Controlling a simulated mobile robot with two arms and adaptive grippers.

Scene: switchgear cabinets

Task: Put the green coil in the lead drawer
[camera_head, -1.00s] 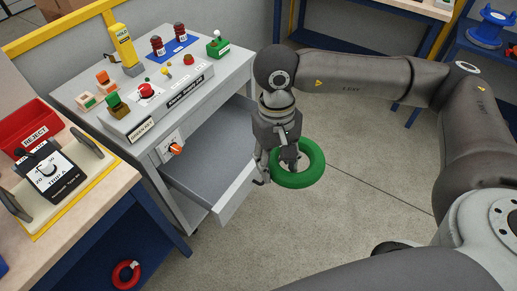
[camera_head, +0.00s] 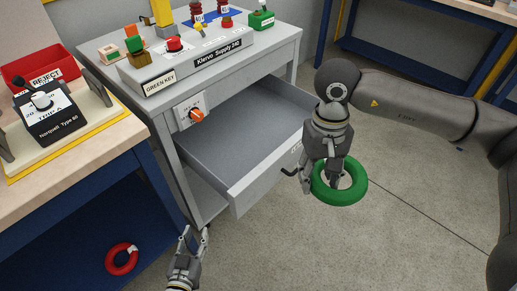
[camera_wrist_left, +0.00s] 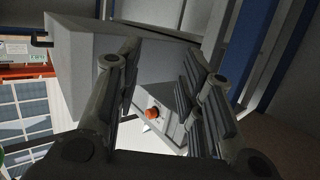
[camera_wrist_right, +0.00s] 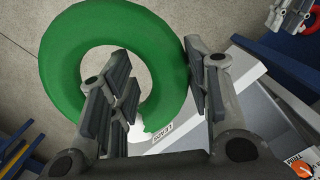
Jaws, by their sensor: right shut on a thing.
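The green coil (camera_head: 340,193) is a thick ring, held by my right gripper (camera_head: 325,182) just outside the front right of the open drawer (camera_head: 262,185). In the right wrist view, one side of the coil (camera_wrist_right: 65,60) lies between the fingers (camera_wrist_right: 165,95). The drawer is grey, empty where I see inside, and pulled out from the cabinet under the Klervo Supply panel. Its front label is mostly hidden by the gripper. My left gripper (camera_head: 197,236) is low, in front of the cabinet, empty, with fingers apart in the left wrist view (camera_wrist_left: 155,85).
An orange knob (camera_head: 196,115) sits on the cabinet front. A bench at left holds a red REJECT bin (camera_head: 40,70) and a Norquell device (camera_head: 50,112). The floor right of the drawer is clear.

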